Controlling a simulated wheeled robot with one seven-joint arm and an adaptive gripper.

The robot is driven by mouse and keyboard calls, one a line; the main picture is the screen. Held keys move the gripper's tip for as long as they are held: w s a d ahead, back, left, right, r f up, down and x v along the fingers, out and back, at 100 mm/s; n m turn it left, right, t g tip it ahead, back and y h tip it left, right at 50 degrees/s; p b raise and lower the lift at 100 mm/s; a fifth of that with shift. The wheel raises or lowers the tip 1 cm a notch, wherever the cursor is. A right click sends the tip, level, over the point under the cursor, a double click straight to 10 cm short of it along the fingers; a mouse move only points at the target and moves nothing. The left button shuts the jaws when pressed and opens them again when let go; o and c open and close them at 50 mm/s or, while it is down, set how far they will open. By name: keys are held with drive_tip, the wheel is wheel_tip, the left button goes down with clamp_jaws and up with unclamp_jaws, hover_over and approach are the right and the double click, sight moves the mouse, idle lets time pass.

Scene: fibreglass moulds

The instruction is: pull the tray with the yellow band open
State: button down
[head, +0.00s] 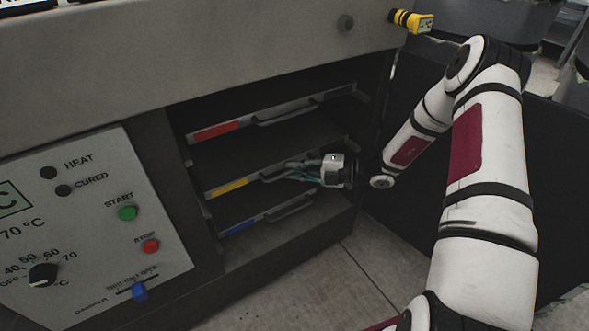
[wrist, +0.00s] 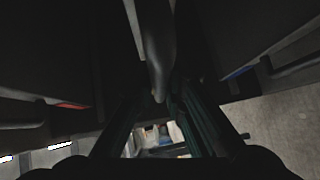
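The tray with the yellow band (head: 228,187) is the middle one of three in the cabinet, with a pale front edge and a grey handle along it. It sits in its slot, about level with the other trays. My gripper (head: 272,177) is at this handle, its fingers pointing left into the cabinet. In the wrist view the dark green fingers of my gripper (wrist: 160,98) come close together on both sides of the grey handle bar (wrist: 157,45). They look closed on it, though the picture is dark and the contact is partly hidden. The yellow band is not clear there.
A red-band tray (head: 216,130) is above and a blue-band tray (head: 240,228) below. A control panel (head: 90,225) with knobs and buttons is on the cabinet's left. Open floor (head: 350,290) lies in front.

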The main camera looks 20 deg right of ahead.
drive_tip(key=s+d+p, duration=0.3)
drive_tip(key=s, duration=0.9)
drive_tip(key=s+d+p, duration=0.3)
drive_tip(key=s+p, duration=0.1)
drive_tip(key=s, duration=0.9)
drive_tip(key=s+d+p, duration=0.3)
drive_tip(key=s, duration=1)
drive_tip(key=c, duration=1.7)
unclamp_jaws()
drive_tip(key=shift+o, duration=0.2)
drive_tip(key=v, duration=1.2)
